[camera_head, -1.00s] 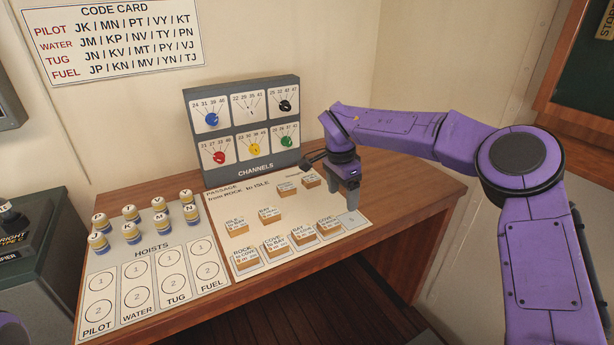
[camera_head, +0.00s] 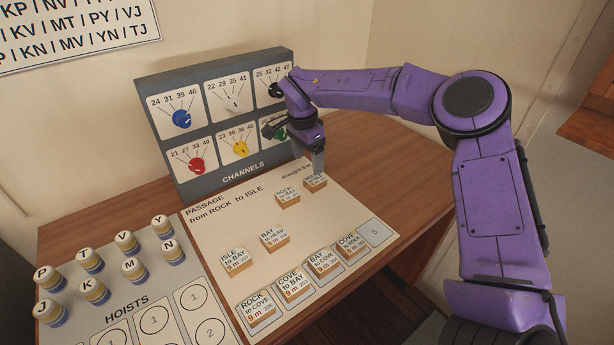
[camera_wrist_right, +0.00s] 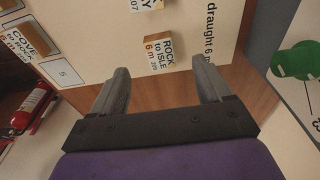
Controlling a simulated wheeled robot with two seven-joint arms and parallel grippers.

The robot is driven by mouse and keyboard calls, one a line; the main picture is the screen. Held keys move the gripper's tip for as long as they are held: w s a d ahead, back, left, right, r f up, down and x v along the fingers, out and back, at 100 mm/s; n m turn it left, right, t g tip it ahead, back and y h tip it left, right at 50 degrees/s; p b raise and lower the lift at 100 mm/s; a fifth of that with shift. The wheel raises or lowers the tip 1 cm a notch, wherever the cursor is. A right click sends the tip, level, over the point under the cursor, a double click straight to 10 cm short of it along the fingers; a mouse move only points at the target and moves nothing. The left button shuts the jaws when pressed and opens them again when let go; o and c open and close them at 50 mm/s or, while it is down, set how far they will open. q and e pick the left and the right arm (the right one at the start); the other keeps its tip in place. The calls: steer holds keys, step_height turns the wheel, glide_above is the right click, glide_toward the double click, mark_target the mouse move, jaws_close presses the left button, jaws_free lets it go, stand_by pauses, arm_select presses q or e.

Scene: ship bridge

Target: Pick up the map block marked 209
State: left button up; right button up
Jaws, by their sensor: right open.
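The map block marked ROCK to ISLE, 6 m (camera_wrist_right: 159,52), shows in the right wrist view. Its small number looks like 209. In the head view this block (camera_head: 315,183) sits at the upper right of the passage sheet, partly under my right gripper. My right gripper (camera_head: 317,163) is open and empty just behind and above it. In the wrist view the block lies beyond the fingertips of the right gripper (camera_wrist_right: 163,75), within the gap's width and apart from both fingers. My left gripper is out of view.
Another block (camera_head: 287,197) sits close to the left of it. Several blocks line the front slots; slot 5 (camera_head: 375,232) is empty. The channels panel (camera_head: 230,115) with knobs stands close behind the gripper. Hoist cylinders (camera_head: 92,261) stand at left.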

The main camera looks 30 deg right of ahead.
mark_target(315, 179)
steer(key=shift+s+d+f, duration=0.2)
steer(key=shift+s+f, duration=0.15)
steer(key=shift+f, duration=0.15)
steer(key=shift+s+d+f, duration=0.15)
steer(key=shift+s+f, duration=0.2)
steer(key=shift+f, duration=0.1)
steer(key=f, duration=0.1)
steer(key=w+d+f+p, duration=0.1)
steer(key=f, duration=0.1)
steer(key=f+p, duration=0.1)
steer(key=f, duration=0.1)
steer(key=shift+w+d+f, duration=0.25)
steer(key=shift+w+d, duration=0.05)
steer(key=shift+w, duration=0.05)
steer(key=shift+s+f, duration=0.1)
steer(key=shift+f, duration=0.05)
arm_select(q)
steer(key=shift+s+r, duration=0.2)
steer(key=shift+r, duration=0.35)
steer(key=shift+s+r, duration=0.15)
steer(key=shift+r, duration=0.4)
arm_select(e)
steer(key=shift+s, duration=0.1)
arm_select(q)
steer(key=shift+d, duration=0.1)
arm_select(e)
steer(key=c, duration=1.2)
